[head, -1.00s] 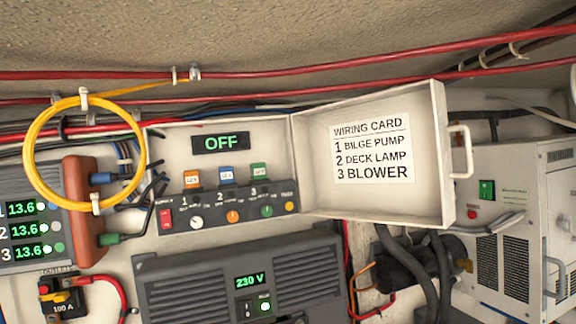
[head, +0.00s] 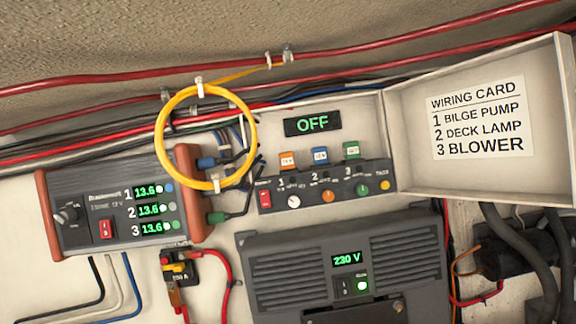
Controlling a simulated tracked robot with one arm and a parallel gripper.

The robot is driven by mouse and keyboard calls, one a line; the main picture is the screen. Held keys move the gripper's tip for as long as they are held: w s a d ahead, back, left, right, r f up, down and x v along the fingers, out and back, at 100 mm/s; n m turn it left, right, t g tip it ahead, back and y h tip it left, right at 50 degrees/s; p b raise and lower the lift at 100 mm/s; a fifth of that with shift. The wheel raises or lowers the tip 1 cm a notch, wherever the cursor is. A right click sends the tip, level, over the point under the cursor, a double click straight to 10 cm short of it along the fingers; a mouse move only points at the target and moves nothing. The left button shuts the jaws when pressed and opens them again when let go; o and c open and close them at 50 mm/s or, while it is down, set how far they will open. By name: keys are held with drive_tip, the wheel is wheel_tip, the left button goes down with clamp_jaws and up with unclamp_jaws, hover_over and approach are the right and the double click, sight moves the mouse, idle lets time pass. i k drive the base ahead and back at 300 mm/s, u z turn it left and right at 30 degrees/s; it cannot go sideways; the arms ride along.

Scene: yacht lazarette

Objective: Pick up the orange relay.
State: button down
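The orange relay (head: 287,160) is a small block with a white label. It sits upright at the left end of a row of three, above position 1 on a dark switch strip (head: 330,190) inside the open white box. A blue relay (head: 320,156) and a green relay (head: 351,150) sit to its right above positions 2 and 3. A display (head: 313,123) above them reads OFF. My gripper does not show in the view.
The open box lid (head: 405,140) carries a wiring card (head: 477,118). A yellow cable loop (head: 161,125) hangs left of the relays, beside a three-display power supply (head: 90,205). A grey 230 V unit (head: 290,265) is below. Red cables (head: 400,45) run above.

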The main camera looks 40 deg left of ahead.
sight(287, 160)
drive_tip(key=u, duration=2.95)
drive_tip(key=k, duration=1)
drive_tip(key=z, duration=1.85)
drive_tip(key=i, duration=1)
drive_tip(key=u, duration=0.05)
